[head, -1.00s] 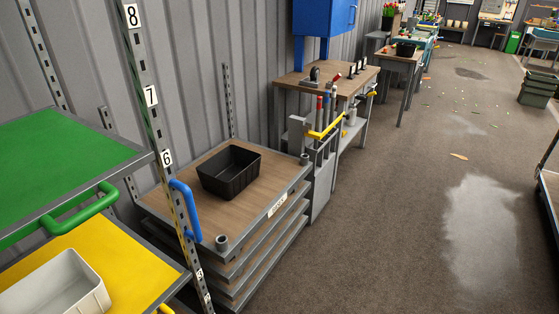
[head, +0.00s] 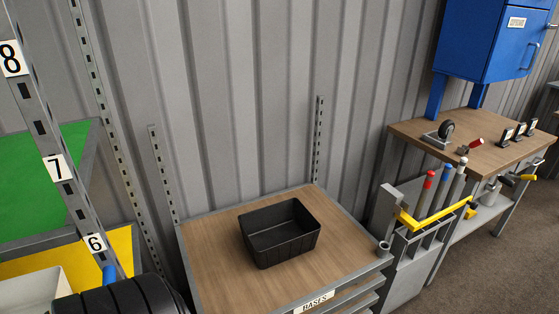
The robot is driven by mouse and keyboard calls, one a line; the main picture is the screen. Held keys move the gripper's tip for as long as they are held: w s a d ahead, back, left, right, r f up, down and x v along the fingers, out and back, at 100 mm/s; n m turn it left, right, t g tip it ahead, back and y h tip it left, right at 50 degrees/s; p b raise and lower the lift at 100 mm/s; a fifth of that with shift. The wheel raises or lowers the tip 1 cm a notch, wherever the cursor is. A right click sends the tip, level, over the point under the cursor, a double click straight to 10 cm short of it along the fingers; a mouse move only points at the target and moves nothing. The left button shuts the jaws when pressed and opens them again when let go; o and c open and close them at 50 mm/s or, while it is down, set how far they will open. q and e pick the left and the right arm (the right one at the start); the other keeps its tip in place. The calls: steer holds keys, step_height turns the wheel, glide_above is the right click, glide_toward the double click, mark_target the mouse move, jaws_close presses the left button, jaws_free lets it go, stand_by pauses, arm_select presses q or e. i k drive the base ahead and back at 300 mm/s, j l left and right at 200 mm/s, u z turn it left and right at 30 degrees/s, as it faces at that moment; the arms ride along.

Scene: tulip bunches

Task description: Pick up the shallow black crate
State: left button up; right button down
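The shallow black crate (head: 282,246) stands upright on the wooden top of a stacked shelf unit (head: 215,262), in the lower middle of the head view. It is open at the top and looks empty. A black ribbed part of my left arm (head: 118,297) shows at the bottom left edge, apart from the crate. Neither gripper's fingers are in view.
A numbered metal post (head: 50,150) stands at the left, beside green (head: 40,185) and yellow (head: 122,245) shelves. A tool rack with a yellow bar (head: 435,213) and a workbench (head: 470,135) are at the right. A corrugated wall is behind. Wood around the crate is clear.

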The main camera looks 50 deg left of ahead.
mark_target(274, 235)
steer(key=i+l+u, duration=0.1)
steer(key=i+u, duration=0.15)
steer(key=u, duration=0.2)
steer(key=i+l+u, duration=0.2)
steer(key=u, duration=0.3)
steer(key=i+l+u, duration=0.3)
steer(key=u, duration=0.15)
steer(key=i+l+u, duration=0.15)
steer(key=l+u, duration=0.15)
steer(key=u, duration=0.15)
